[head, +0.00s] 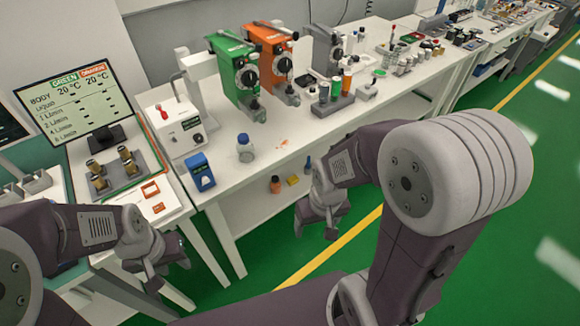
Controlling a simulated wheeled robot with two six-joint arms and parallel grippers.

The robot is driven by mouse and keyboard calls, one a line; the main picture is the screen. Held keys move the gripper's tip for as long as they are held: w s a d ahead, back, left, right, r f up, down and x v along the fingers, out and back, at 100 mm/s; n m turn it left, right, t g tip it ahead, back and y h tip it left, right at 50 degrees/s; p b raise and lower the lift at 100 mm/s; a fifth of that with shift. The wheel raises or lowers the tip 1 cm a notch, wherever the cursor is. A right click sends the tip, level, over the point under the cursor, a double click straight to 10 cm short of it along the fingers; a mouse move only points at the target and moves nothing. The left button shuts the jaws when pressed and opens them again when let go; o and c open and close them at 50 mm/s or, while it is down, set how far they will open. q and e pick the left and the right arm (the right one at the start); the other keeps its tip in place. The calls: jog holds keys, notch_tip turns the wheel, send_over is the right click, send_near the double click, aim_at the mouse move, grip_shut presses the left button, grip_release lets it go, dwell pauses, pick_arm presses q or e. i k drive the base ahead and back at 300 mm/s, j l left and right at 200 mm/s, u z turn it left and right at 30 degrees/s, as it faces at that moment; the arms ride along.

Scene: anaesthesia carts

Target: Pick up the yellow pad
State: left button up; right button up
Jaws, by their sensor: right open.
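A small yellow pad (293,181) lies on the lower shelf of the long white table, between an orange-brown bottle and a blue-capped bottle. My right gripper (318,226) hangs in front of the table, to the right of the pad and apart from it. It is open with nothing seen between its fingers. My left gripper (168,270) is at the lower left, in front of the table with the display, well away from the pad. Its fingers are small and angled, and I cannot tell whether they are open.
The orange-brown bottle (275,184) and the blue-capped bottle (307,166) stand close beside the pad. The white tabletop (290,143) overhangs the shelf and bears green (233,68) and orange (270,58) vaporizers. Green floor lies clear in front, crossed by a yellow line (340,243).

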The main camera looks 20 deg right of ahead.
aim_at(294, 179)
jog(key=i+l+u, duration=0.25)
jog(key=l, duration=0.4)
jog(key=i+l+u, duration=0.1)
jog(key=i+l, duration=0.15)
jog(key=i+l+u, duration=0.15)
jog(key=l, duration=0.3)
jog(key=i+l+u, duration=0.1)
jog(key=l, duration=0.25)
